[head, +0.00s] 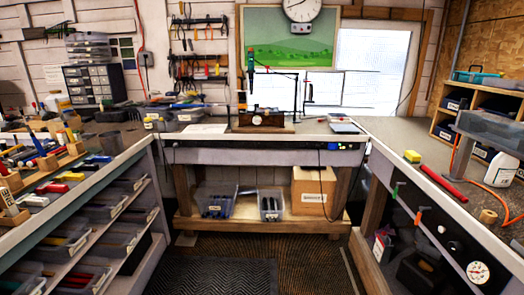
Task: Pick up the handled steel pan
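I cannot make out a handled steel pan for certain. A flat grey item (343,125) lies at the right end of the back workbench (262,156), too small to identify. Grey bins (188,115) and other clutter sit at the bench's left end. Neither of my grippers shows in the head view.
The left bench holds hand tools above shelves of bins (85,232). The right bench holds a red bar (443,184), a yellow-topped block (412,157), a tape roll (488,216) and a clear bin (490,130). A cardboard box (313,190) sits under the back bench. The matted floor (215,274) between is clear.

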